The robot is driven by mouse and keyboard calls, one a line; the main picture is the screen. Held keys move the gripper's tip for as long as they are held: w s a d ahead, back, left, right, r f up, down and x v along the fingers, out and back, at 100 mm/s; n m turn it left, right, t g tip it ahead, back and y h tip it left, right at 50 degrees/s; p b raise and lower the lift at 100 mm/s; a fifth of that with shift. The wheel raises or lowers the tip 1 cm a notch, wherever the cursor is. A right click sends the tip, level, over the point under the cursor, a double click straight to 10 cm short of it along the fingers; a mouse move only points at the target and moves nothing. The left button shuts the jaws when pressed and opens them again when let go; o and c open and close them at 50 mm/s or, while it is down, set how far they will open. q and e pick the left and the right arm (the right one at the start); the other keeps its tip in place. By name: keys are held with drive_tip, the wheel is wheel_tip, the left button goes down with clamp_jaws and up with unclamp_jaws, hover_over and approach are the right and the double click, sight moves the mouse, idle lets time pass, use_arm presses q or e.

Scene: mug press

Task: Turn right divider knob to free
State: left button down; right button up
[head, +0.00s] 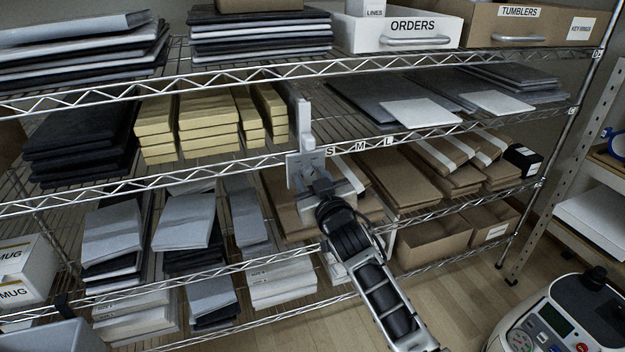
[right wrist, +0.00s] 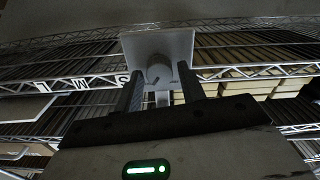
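The divider is a pale upright (head: 303,122) with a square plate (head: 296,170) at the front rail of the middle shelf, left of the S label. In the right wrist view the plate (right wrist: 184,44) carries a round grey knob (right wrist: 159,73) with a short dark mark on its face. My right gripper (right wrist: 160,88) is open, with its two fingers apart on either side of the knob in the picture. Gaps show between knob and fingers, and I cannot tell how deep the fingers reach. In the head view my right gripper (head: 316,188) is at the plate and hides the knob. My left gripper is out of view.
The wire rail (head: 235,165) runs close beside the plate. Yellow boxes (head: 207,125) stand left of the divider, and grey packets (head: 420,112) lie to the right. Brown packets (head: 405,175) fill the shelf below. A wheeled device (head: 555,320) stands at lower right.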

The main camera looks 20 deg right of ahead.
drive_tip(key=c, duration=0.6)
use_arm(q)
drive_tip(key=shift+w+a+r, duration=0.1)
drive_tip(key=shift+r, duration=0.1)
